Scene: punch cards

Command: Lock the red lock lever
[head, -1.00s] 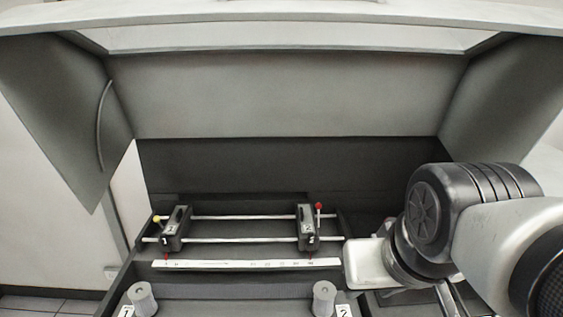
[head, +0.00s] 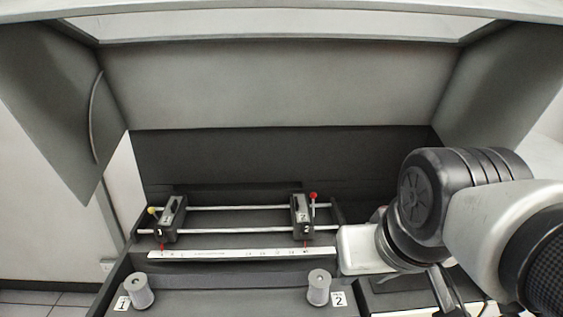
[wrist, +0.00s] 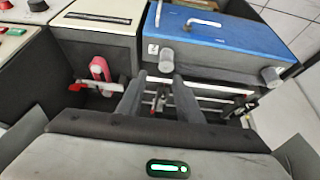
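The red-knobbed lever (head: 313,195) stands upright at the right side of the black slider block marked 2 (head: 302,215), on two metal rails. My gripper (wrist: 157,92) shows in the wrist view with its two dark fingers apart and nothing held. Between and beyond the fingers lies a dark slider block (wrist: 157,98) on the rails; I cannot tell whether the fingers are beside it or above it. The red knob is not clear in the wrist view. In the head view my fingers are hidden, and my arm comes in from the right, close to the rail's right end.
A second block (head: 172,217) with a yellow-knobbed lever (head: 152,210) sits on the left of the rails. A white scale strip (head: 240,253) and two grey knobs (head: 141,291) (head: 318,287) lie in front. A pink-red handle (wrist: 100,68) and a blue cover (wrist: 215,40) show in the wrist view.

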